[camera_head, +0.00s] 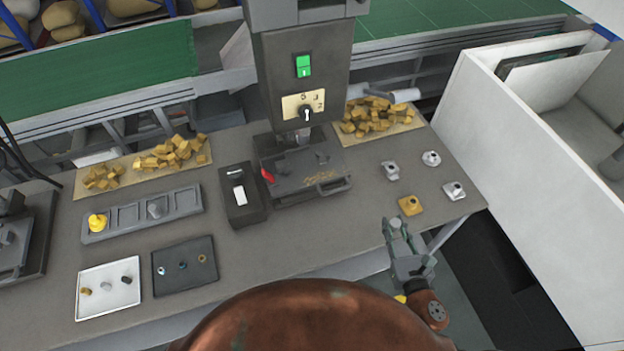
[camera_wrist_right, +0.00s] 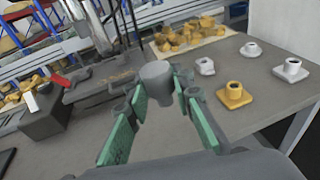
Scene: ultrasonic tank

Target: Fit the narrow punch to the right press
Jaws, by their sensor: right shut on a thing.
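The right press (camera_head: 303,75) stands at the middle back, with a green switch and a dial on its front. Its die bed (camera_head: 300,172) is below the ram and also shows in the wrist view (camera_wrist_right: 105,78). My right gripper (camera_head: 394,228) is in front of the bench's front edge, right of the press. In the wrist view it is shut on a plain grey cylindrical piece (camera_wrist_right: 158,82), apart from the bench; I cannot tell whether this is the narrow punch. A rack (camera_head: 127,217) at left holds a yellow piece (camera_head: 97,222) and a grey piece (camera_head: 155,208). My left gripper is not in view.
Grey flanged pieces (camera_head: 454,191) and a yellow one (camera_head: 410,206) stand on the right of the bench. A switch box (camera_head: 242,199) is left of the die bed. White (camera_head: 110,308) and dark (camera_head: 186,285) trays lie front left. Yellow chunks (camera_head: 378,116) lie behind.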

